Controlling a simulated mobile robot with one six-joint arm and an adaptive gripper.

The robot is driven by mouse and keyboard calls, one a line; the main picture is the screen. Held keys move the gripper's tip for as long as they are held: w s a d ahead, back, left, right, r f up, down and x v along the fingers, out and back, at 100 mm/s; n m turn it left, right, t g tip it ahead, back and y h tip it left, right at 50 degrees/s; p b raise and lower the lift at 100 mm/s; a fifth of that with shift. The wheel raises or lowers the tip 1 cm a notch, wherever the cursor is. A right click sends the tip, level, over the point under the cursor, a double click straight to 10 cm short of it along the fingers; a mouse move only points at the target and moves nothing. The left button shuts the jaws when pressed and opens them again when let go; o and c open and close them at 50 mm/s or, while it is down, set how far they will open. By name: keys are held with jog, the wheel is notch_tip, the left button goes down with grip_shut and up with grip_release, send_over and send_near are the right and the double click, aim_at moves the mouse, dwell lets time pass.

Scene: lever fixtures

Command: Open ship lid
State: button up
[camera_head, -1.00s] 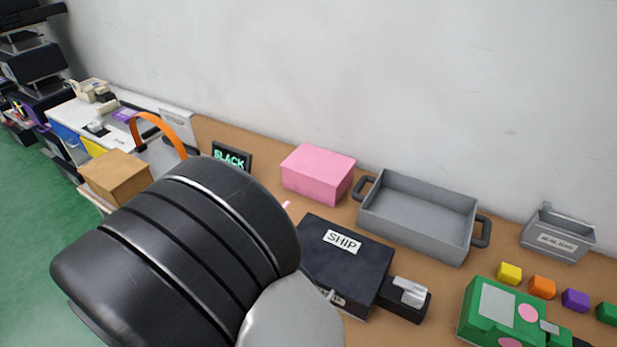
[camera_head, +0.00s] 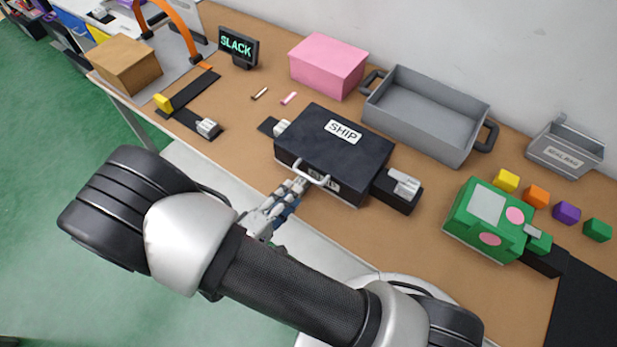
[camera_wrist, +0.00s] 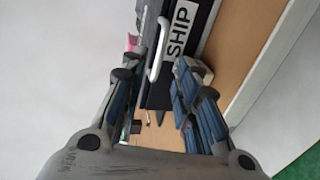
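The black ship box (camera_head: 325,152) sits on the brown table with its lid down and a white SHIP label (camera_head: 343,132) on top. A pale handle (camera_head: 312,174) sticks out from its front edge. My gripper (camera_head: 297,184) is at the left part of this handle in the head view. In the wrist view my gripper (camera_wrist: 155,92) is open, with blue-padded fingers spread on both sides. The handle (camera_wrist: 158,52) lies ahead between the fingers, and the SHIP label (camera_wrist: 181,28) is just beyond it. I cannot tell whether a finger touches the handle.
A small black block with a grey latch (camera_head: 400,188) stands right of the box. A pink box (camera_head: 328,66) and a grey tray (camera_head: 428,115) are behind it. A green fixture (camera_head: 488,222) and coloured cubes are at right. A SLACK sign (camera_head: 237,46) stands back left.

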aim_at(309, 177)
jog(key=b+x, duration=0.1)
jog(key=x, duration=0.7)
jog(key=shift+w+d, duration=0.25)
jog(key=shift+w, duration=0.05)
jog(key=shift+c, duration=0.5)
grip_shut()
